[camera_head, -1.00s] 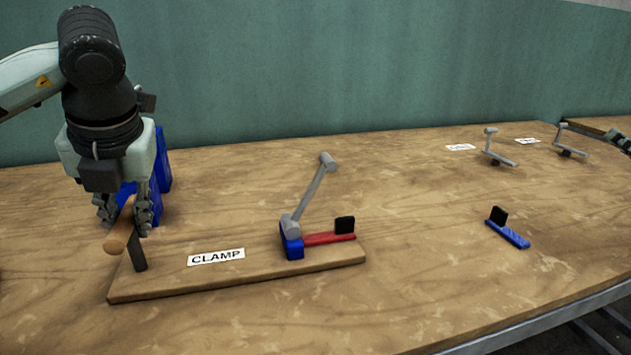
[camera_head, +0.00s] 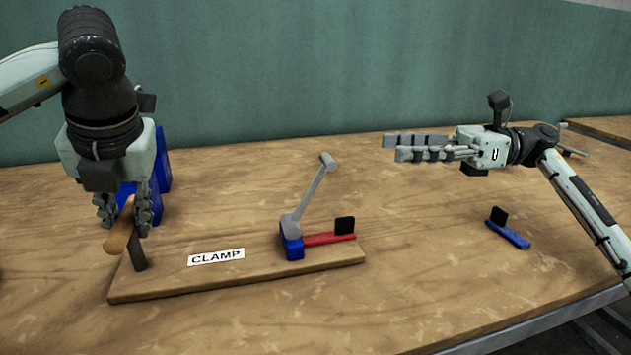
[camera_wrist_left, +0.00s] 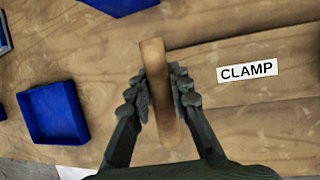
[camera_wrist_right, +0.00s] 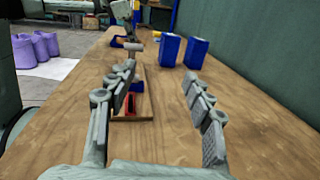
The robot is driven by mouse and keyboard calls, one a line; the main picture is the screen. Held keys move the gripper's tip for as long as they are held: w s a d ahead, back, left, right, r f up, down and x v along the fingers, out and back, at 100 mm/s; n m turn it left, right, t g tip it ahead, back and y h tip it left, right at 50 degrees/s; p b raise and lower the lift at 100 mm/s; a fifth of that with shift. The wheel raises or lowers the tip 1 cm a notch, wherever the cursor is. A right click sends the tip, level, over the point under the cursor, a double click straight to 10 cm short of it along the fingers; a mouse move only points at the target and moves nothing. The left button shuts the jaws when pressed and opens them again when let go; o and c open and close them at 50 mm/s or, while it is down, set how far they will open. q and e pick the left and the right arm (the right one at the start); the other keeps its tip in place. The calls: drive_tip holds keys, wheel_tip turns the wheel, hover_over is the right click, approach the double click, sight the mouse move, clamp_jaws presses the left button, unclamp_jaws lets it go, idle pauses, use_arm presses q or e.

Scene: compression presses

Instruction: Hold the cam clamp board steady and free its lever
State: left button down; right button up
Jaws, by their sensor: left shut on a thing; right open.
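The cam clamp board (camera_head: 190,284) lies flat on the table, marked with a CLAMP label (camera_head: 216,257). At its right end stands the grey lever (camera_head: 313,195), tilted up to the right from a blue base (camera_head: 292,245) beside a red bar (camera_head: 322,239). My left gripper (camera_wrist_left: 161,92) is shut on this wooden handle (camera_wrist_left: 154,57). My right gripper (camera_head: 390,148) is open and empty, above the table to the right of the lever and apart from it.
Blue bins (camera_head: 161,165) stand behind my left gripper. A small blue piece with a black block (camera_head: 509,230) lies on the table at right. The table's front edge runs along the lower right. Table space between board and blue piece is clear.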

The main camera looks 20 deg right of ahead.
sight(328, 156)
drive_tip(key=a+n+g, duration=0.1)
drive_tip(key=a, duration=0.3)
drive_tip(key=s+a+n+g, duration=0.1)
drive_tip(key=a, duration=0.4)
drive_tip(key=s+a+g, duration=0.1)
drive_tip(key=a, duration=0.3)
drive_tip(key=shift+s+a+r+n, duration=0.25)
drive_tip(key=shift+n, duration=0.15)
clamp_jaws()
